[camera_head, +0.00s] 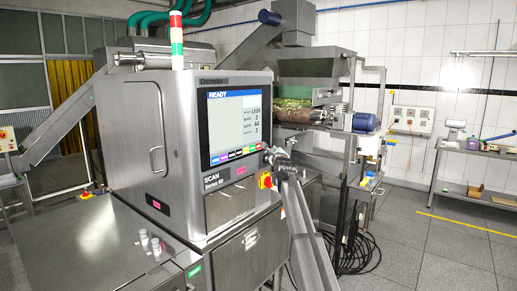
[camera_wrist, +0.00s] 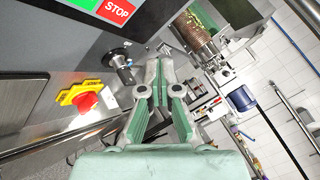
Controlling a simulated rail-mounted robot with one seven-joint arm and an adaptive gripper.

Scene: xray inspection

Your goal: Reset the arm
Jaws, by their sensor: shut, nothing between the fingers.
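My gripper (camera_wrist: 160,72) is shut and empty in the wrist view, its green-grey fingers brought together in front of the machine's panel. In the head view my gripper (camera_head: 275,155) is small, at the machine's front right edge below the screen. The inspection machine (camera_head: 135,140) is a steel cabinet. Its screen (camera_head: 236,125) reads READY. The red emergency stop button (camera_wrist: 87,101) on a yellow base is left of the fingers in the wrist view. A metal switch or knob (camera_wrist: 122,62) sits left of the fingertips; I cannot tell the exact gap.
A steel table (camera_head: 95,240) with small bottles stands at the front left. Behind the machine are a hopper unit (camera_head: 305,70) and a blue motor (camera_head: 364,122). Black cables (camera_head: 355,255) lie on the floor. A workbench (camera_head: 480,155) stands at the right, with open floor before it.

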